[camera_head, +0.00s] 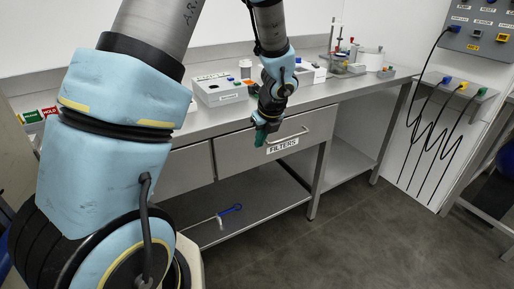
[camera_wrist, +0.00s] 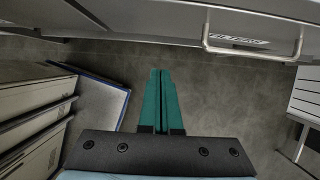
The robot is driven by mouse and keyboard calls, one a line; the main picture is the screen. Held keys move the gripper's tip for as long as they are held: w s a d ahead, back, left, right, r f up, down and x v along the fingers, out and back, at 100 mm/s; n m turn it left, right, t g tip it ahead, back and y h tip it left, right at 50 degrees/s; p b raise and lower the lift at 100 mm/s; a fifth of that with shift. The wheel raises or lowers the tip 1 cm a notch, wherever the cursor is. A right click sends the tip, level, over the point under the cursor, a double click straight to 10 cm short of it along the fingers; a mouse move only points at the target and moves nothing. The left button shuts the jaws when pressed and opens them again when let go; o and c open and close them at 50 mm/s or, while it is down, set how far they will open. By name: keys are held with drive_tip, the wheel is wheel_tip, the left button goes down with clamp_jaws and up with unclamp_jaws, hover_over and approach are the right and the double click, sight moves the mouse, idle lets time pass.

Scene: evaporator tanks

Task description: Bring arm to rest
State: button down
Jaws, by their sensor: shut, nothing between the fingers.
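My gripper (camera_head: 262,138) hangs from my arm in front of the steel bench, pointing down beside the drawer labelled FILTERS (camera_head: 315,127). In the wrist view my gripper (camera_wrist: 160,72) shows its two green fingers together, with nothing between them. The drawer's handle (camera_wrist: 250,48) is at the upper right of the wrist view, apart from the fingers. The drawer looks closed.
The bench (camera_head: 215,118) carries a grey box (camera_head: 220,92) and lab items at the back right. A blue-handled tool (camera_head: 230,210) lies on the lower shelf. Cables (camera_head: 432,140) hang from a wall panel (camera_head: 480,25) at right. The floor (camera_head: 340,240) in front is clear.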

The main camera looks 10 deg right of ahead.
drive_tip(key=s+a+r+n+g+p, duration=0.1)
drive_tip(key=s+a+r+n, duration=0.2)
drive_tip(key=a+n, duration=0.4)
drive_tip(key=s+a+r+n+h+p, duration=0.1)
drive_tip(key=s+a+r+n, duration=0.3)
drive_tip(key=a+n, duration=0.4)
drive_tip(key=s+a+r+n+g, duration=0.1)
drive_tip(key=s+a+r+n, duration=0.3)
drive_tip(key=n, duration=1.2)
drive_tip(key=s+a, duration=0.1)
drive_tip(key=a, duration=0.3)
drive_tip(key=shift+a+n+g+p, duration=0.25)
drive_tip(key=shift+n+g+p, duration=0.05)
drive_tip(key=shift+n+p, duration=0.1)
